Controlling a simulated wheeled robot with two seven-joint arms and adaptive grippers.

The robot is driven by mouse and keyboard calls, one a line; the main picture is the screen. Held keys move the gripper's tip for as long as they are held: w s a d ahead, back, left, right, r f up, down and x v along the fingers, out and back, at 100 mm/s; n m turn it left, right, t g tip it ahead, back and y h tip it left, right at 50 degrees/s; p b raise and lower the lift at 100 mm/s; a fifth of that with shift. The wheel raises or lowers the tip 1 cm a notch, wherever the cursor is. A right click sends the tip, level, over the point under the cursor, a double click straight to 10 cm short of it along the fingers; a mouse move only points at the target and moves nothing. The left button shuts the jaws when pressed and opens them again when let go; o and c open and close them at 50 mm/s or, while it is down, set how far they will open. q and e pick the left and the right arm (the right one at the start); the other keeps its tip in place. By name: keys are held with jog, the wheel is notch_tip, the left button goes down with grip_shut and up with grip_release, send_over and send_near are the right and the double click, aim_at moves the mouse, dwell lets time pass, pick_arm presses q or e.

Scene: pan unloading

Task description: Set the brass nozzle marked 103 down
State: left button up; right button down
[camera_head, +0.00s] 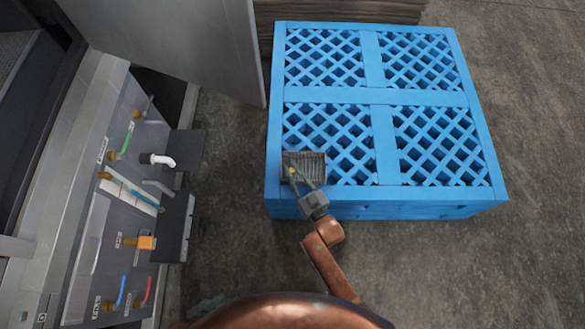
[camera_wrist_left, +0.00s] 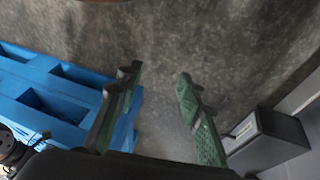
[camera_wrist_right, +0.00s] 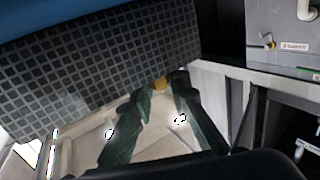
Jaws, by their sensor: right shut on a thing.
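The brass nozzle (camera_head: 292,171) is a small yellowish spot over the left part of a dark ribbed tray (camera_head: 317,160); its marking is not legible. My right gripper (camera_head: 301,178) is shut on it, reaching over the tray. In the right wrist view the brass nozzle (camera_wrist_right: 160,84) shows between the green fingertips, beside the grid-patterned tray face (camera_wrist_right: 100,62). I cannot tell whether it touches the tray. My left gripper (camera_wrist_left: 158,75) is open and empty above the floor in the left wrist view.
The tray sits at the near left corner of a blue pallet (camera_head: 375,95). A grey panel (camera_head: 95,235) with several coloured pipes stands at the left, and a grey door (camera_head: 170,45) stands above it. Bare concrete floor (camera_head: 420,265) lies in front of the pallet.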

jog(key=c, duration=1.8)
grip_release()
jog(key=shift+c, duration=0.2)
pick_arm(q)
jog(key=shift+d+f, duration=0.1)
